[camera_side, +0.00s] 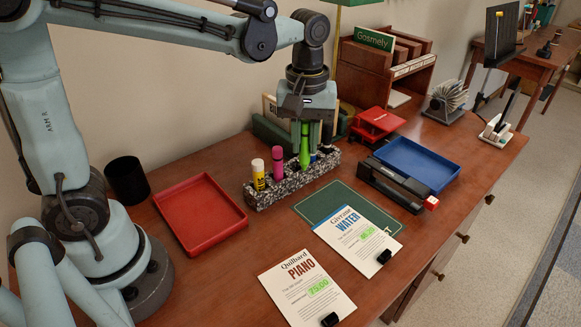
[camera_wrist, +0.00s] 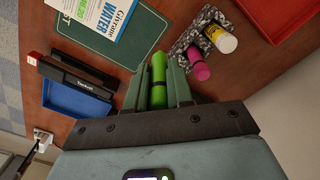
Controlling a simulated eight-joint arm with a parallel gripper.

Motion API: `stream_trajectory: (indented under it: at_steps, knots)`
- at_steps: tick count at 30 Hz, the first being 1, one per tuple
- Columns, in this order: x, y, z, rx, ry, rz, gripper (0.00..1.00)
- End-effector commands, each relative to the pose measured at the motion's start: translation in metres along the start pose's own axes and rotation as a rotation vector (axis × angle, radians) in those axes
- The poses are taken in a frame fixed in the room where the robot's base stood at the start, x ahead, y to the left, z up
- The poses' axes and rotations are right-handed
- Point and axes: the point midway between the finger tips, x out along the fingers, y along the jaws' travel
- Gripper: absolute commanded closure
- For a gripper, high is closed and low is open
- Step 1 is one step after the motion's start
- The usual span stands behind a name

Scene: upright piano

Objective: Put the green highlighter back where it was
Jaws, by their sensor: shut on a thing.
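The green highlighter (camera_side: 304,152) is held upright by my gripper (camera_side: 305,128) over the black-and-white speckled pen holder (camera_side: 275,192). Its lower end is at the holder's top; I cannot tell how far it is inside a slot. In the wrist view the green highlighter (camera_wrist: 158,80) lies between the two fingers (camera_wrist: 158,90), which are shut on it. The yellow highlighter (camera_side: 258,175) and the pink highlighter (camera_side: 278,163) stand in the holder to the left. They also show in the wrist view, the yellow one (camera_wrist: 220,38) and the pink one (camera_wrist: 200,68). Dark pens behind my gripper are partly hidden.
A red tray (camera_side: 200,214) lies left of the holder. A green mat (camera_side: 320,202), two price cards (camera_side: 306,285) and a black stapler (camera_side: 392,186) lie in front and to the right. A blue tray (camera_side: 417,165) and a wooden organizer (camera_side: 375,75) stand farther back.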

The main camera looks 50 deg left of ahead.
Motion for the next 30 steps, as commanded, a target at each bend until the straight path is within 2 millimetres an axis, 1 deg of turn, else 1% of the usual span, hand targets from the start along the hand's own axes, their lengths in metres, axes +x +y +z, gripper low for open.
stream_trajectory:
  at_steps: [1, 6, 9, 12, 17, 24, 27, 30]
  knots:
    - [0.007, -0.004, -0.012, -0.006, 0.000, 0.000, 1.00]
    - [0.028, -0.013, -0.044, -0.003, 0.000, 0.000, 1.00]
    - [0.038, -0.018, -0.059, -0.001, 0.000, 0.000, 1.00]
    - [0.043, -0.020, -0.068, 0.001, 0.000, 0.000, 1.00]
    - [0.051, -0.021, -0.071, 0.003, 0.000, 0.000, 1.00]
    - [0.081, -0.021, -0.070, 0.003, 0.000, 0.000, 1.00]
    - [0.085, -0.021, -0.070, 0.003, 0.000, 0.000, 1.00]
    - [0.086, -0.021, -0.070, 0.003, 0.000, 0.000, 1.00]
